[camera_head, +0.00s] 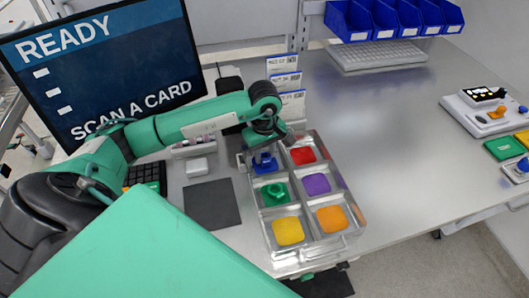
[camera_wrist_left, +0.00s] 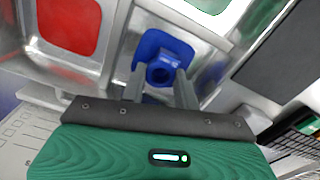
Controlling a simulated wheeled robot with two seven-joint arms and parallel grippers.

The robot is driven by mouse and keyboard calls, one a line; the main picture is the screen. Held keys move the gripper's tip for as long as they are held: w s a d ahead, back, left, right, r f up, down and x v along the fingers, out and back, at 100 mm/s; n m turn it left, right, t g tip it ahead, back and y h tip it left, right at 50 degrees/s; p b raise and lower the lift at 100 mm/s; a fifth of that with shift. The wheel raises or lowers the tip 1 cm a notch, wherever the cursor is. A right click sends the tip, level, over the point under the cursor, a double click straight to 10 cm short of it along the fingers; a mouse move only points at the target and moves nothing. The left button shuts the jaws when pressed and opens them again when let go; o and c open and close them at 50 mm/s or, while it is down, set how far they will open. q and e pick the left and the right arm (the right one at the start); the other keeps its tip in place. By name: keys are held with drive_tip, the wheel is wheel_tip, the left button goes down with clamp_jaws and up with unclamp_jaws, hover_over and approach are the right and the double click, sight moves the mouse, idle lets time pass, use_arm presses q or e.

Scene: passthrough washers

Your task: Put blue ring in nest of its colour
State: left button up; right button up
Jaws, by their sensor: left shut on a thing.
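A metal tray (camera_head: 352,231) with several compartments holds coloured nests. The blue nest (camera_wrist_left: 150,41) is in the far-left compartment, and the head view shows only blue there under my gripper. My left gripper (camera_head: 264,156) points down over that compartment. In the left wrist view its two fingers (camera_wrist_left: 162,82) are shut on the blue ring (camera_wrist_left: 160,71), which sits over or against the blue nest. I cannot tell whether the ring rests fully on it. My right gripper is in neither view.
Other compartments hold red (camera_head: 302,155), green (camera_head: 274,194), purple (camera_head: 316,184), yellow (camera_head: 288,231) and orange (camera_head: 331,219) nests. Card holders (camera_head: 284,80) stand behind the tray. A monitor (camera_head: 100,65) is at left.

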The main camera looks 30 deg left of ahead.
use_arm(q)
drive_tip(key=shift+f, duration=0.45)
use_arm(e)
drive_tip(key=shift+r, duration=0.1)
use_arm(q)
drive_tip(key=shift+f, duration=0.1)
drive_tip(key=shift+f, duration=0.1)
drive_tip(key=o, duration=0.7)
drive_tip(key=shift+o, duration=1.2)
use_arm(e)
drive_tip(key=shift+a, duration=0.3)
